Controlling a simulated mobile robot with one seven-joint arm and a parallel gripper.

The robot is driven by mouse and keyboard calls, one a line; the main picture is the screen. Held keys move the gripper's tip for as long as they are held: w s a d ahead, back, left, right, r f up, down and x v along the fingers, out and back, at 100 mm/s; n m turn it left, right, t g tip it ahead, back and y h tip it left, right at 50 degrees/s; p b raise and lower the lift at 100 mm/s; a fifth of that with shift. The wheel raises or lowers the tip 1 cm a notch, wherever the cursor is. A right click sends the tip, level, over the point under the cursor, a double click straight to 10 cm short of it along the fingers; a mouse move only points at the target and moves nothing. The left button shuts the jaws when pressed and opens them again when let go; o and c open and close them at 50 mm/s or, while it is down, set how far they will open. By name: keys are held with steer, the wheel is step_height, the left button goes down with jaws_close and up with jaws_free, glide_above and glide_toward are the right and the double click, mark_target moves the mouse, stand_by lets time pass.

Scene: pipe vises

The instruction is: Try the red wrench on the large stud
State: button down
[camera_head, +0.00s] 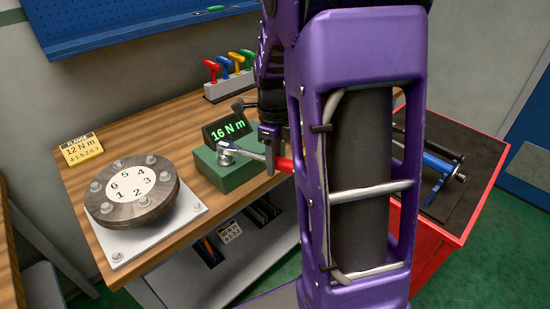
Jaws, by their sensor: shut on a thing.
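The red wrench (284,164) lies roughly level over the green block (230,174). Its silver head is at the metal stud (227,150) on top of the block; I cannot tell how fully it is seated. A display (227,129) on the block reads 16 N m. My gripper (270,142) is shut on the wrench, though my purple arm hides much of the grip and the handle's end. The round flange (134,193) at the left carries several studs around a dial numbered 1 to 6. No stud is labelled as large.
A yellow card (82,149) reads 12 N m. A rack (229,83) of coloured T-handles stands at the bench's back. A blue-handled tool (440,166) lies on the red cart (462,240) at right. A lower shelf (190,284) holds tools and another card.

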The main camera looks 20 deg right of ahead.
steer(key=shift+s+a+m+p, duration=0.4)
steer(key=shift+a+m+p, duration=0.1)
steer(key=shift+a+m, duration=0.05)
steer(key=shift+s+a+m+p, duration=0.35)
steer(key=shift+a+m+p, duration=0.15)
steer(key=shift+a+m, duration=0.05)
stand_by(1.6)
steer(key=shift+d, duration=0.1)
steer(key=shift+w+d+n, duration=0.65)
steer(key=shift+d+n, duration=0.15)
steer(key=shift+n, duration=0.1)
steer(key=shift+r, duration=0.1)
steer(key=shift+r+p, duration=1.2)
steer(key=shift+p, duration=0.15)
steer(key=shift+r, duration=1.2)
